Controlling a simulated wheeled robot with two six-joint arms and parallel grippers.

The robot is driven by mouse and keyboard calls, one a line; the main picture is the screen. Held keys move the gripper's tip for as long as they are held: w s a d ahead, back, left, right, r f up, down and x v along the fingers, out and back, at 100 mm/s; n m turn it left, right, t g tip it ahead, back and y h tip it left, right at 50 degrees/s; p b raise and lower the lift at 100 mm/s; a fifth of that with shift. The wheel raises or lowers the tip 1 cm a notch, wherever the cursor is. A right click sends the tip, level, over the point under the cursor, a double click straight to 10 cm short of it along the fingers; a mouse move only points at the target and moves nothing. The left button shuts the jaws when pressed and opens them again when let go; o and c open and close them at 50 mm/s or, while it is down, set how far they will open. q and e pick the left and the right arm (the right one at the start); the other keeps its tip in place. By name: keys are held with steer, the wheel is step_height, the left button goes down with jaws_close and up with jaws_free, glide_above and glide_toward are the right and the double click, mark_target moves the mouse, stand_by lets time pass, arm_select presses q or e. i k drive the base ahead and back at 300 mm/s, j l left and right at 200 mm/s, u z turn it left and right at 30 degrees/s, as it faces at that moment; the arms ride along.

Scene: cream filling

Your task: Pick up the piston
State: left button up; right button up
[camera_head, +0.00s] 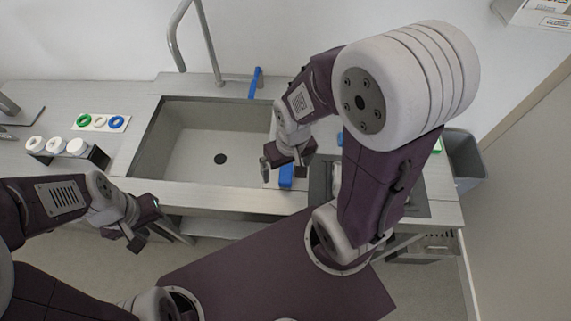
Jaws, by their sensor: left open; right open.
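I cannot tell for certain which thing is the piston. A blue piece (287,178) stands at the front edge of the sink, right below my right gripper (285,160). My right gripper is open and points down over this blue piece, and its wrist hides part of it. I cannot tell whether the fingers touch it. Another slim blue piece (255,83) leans at the back edge of the sink. My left gripper (150,236) is open and empty, in front of the counter at the left.
The sink (180,135) is empty, with a tall faucet (212,45) behind it. White containers in a black rack (97,156) and a board with coloured rings (100,130) are at the left. A dark recess (320,185) and a grey bin (466,160) are at the right.

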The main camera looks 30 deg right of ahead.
mark_target(77, 148)
steer(key=z, duration=1.6)
steer(key=u, duration=2.55)
steer(key=i+j+z, duration=0.65)
steer(key=j+z, duration=0.2)
steer(key=i+j+z, duration=0.25)
steer(key=j+z, duration=0.3)
steer(key=j, duration=0.2)
steer(key=j+z, duration=0.25)
steer(key=j, duration=0.15)
steer(key=i+j+z, duration=0.1)
steer(key=j+z, duration=0.2)
steer(key=j, duration=0.15)
